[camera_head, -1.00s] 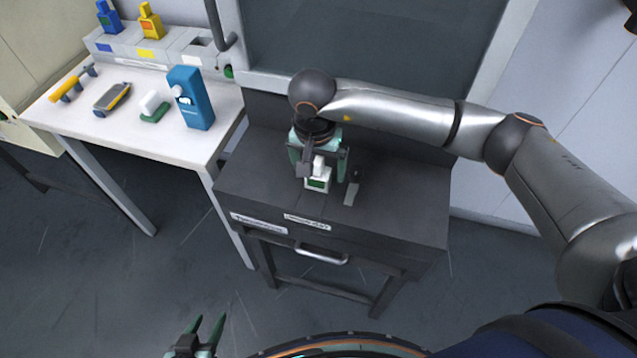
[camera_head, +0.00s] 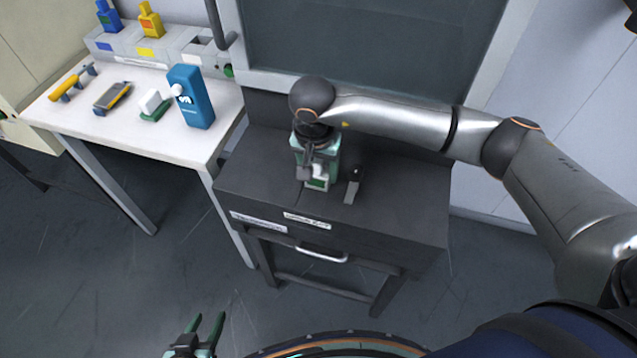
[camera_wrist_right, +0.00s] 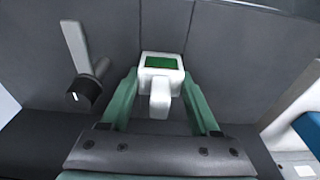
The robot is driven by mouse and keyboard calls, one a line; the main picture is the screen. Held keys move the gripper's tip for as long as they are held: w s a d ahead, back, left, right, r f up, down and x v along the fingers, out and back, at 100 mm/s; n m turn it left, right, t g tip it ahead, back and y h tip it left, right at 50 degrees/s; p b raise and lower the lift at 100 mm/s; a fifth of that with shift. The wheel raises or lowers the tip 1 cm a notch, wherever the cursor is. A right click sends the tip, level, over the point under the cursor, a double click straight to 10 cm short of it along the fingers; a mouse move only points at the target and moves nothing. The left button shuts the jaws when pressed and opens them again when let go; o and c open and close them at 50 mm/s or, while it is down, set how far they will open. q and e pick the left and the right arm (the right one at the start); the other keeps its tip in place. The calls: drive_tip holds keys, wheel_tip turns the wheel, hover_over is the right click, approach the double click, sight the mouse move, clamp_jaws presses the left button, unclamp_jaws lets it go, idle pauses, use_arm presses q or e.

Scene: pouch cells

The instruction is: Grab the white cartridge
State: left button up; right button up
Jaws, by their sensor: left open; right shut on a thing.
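The white cartridge (camera_head: 318,180) stands on the dark cabinet top, with a green patch on its face. It also shows in the right wrist view (camera_wrist_right: 161,74), with its narrow neck between the green fingers. Part of the cartridge is hidden by the gripper in the head view. My left gripper (camera_head: 208,326) is open and empty at the bottom, far from the cartridge.
A dark lever with a grey plate (camera_head: 352,188) is just right of the cartridge. A white table (camera_head: 150,135) at the left holds a blue bottle-like box (camera_head: 192,98), a white-and-green block (camera_head: 154,104) and yellow tools. A rack (camera_head: 160,52) at its back holds blue and yellow cartridges.

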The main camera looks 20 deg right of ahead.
clamp_jaws()
drive_tip(key=shift+r, duration=0.2)
